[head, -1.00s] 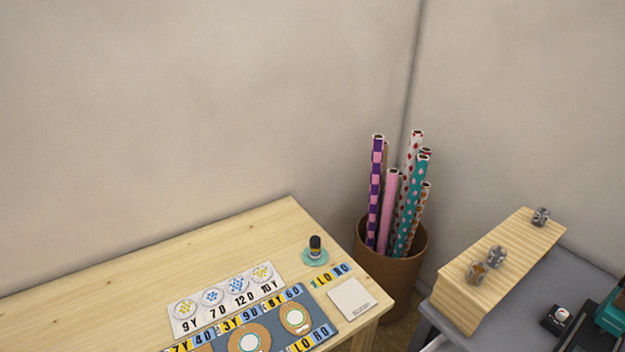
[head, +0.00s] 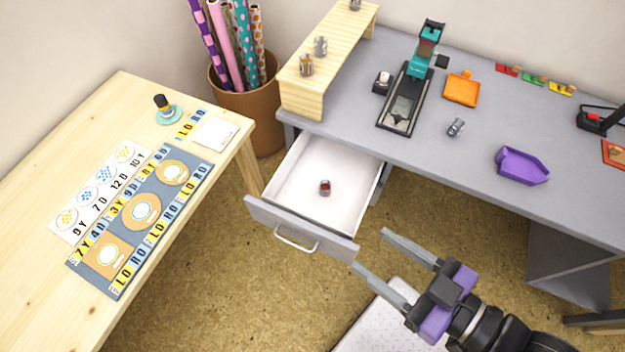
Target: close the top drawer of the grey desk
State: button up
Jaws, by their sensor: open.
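The grey desk (head: 460,150) stands at the right in the head view. Its top drawer (head: 302,225) is pulled out well beyond the desk front, with a white inside and a pale bar handle (head: 296,243). A small dark red and grey object (head: 325,188) lies in the drawer. My gripper (head: 369,252) is open and empty, its two grey fingers pointing left. It is just right of the drawer front's right end in the picture; I cannot tell whether a finger touches it.
A wooden table (head: 75,150) stands at the left, close to the drawer front. A brown bin (head: 250,110) with wrapping rolls stands between table and desk. A white spotted surface (head: 385,325) lies below my gripper. Open floor (head: 230,290) shows before the drawer.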

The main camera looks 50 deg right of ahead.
aim_at(292, 204)
jog(key=k+l+u, duration=0.1)
jog(key=k+l, duration=0.15)
jog(key=k, duration=0.2)
jog(key=j+u, duration=0.15)
jog(key=u, duration=0.35)
jog(key=i+j+u, duration=0.1)
jog(key=u, duration=0.35)
